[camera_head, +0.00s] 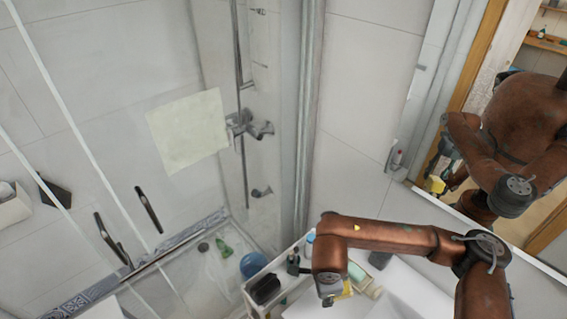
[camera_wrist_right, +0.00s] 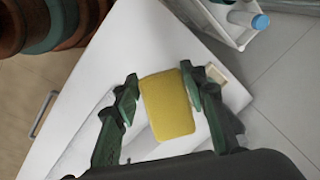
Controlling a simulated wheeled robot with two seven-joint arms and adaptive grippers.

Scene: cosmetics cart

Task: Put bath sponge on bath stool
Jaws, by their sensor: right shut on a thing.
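A yellow bath sponge (camera_wrist_right: 167,105) is held between the two dark green fingers of my right gripper (camera_wrist_right: 160,88) in the right wrist view. The fingers are shut on its two sides. The sponge is over a white surface (camera_wrist_right: 130,50). In the head view my right arm comes in from the right and bends down. Its wrist hides most of the gripper there, and only a small yellow patch of the sponge (camera_head: 347,288) shows beside it. My left gripper is not in view. I cannot make out a bath stool in either view.
A white cart (camera_head: 283,262) with bottles and a dark item stands near my right wrist. Glass panels are at left, and a mirror (camera_head: 530,130) is at right.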

